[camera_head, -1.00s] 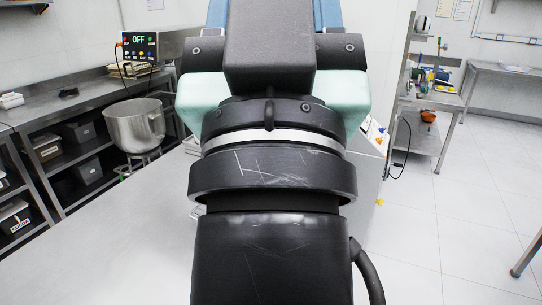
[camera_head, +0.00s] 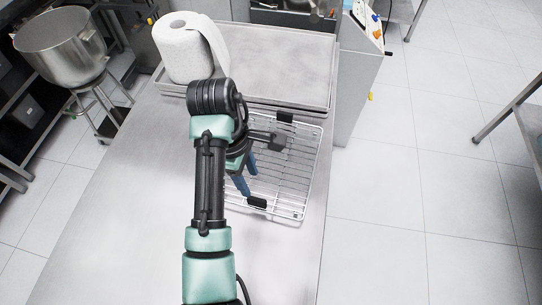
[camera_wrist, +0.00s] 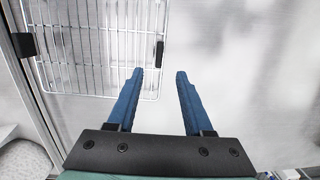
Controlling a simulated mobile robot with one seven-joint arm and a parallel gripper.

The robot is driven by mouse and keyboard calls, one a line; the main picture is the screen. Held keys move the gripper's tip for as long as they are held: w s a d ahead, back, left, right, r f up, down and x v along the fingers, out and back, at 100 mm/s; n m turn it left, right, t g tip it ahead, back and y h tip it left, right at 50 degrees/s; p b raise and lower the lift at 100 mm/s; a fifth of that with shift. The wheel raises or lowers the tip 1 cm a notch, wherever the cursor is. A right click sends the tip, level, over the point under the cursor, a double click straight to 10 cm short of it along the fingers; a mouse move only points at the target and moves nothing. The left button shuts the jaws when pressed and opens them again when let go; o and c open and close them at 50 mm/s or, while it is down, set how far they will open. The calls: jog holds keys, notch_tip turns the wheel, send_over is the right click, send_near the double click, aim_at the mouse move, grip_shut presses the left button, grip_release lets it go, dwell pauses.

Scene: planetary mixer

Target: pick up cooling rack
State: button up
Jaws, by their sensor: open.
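The cooling rack (camera_head: 292,175) is a silver wire grid lying on the metal table, in front of a metal tray. It has a black grip on its near edge (camera_head: 257,203) and another on its far edge (camera_head: 285,116). My gripper (camera_head: 250,183) is over the rack's near left part, and my arm hides some of the left side. In the wrist view my gripper (camera_wrist: 159,73) is open with two blue fingers and nothing between them. The rack (camera_wrist: 100,48) lies ahead and to the left there, with one black grip (camera_wrist: 159,52) just beyond the fingertips.
A shallow metal tray (camera_head: 285,45) and a white paper roll (camera_head: 187,50) stand behind the rack. A steel mixing bowl (camera_head: 62,48) is at the upper left. The metal table (camera_head: 130,220) is bare at the front left; its right edge runs close beside the rack.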

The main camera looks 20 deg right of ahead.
jog(key=b, duration=0.3)
send_over(257, 199)
notch_tip(257, 199, down, 6)
jog(key=shift+a+r, duration=0.15)
jog(key=shift+f+p, duration=0.75)
jog(key=shift+f, duration=2.2)
grip_shut()
jog(key=shift+r, duration=0.1)
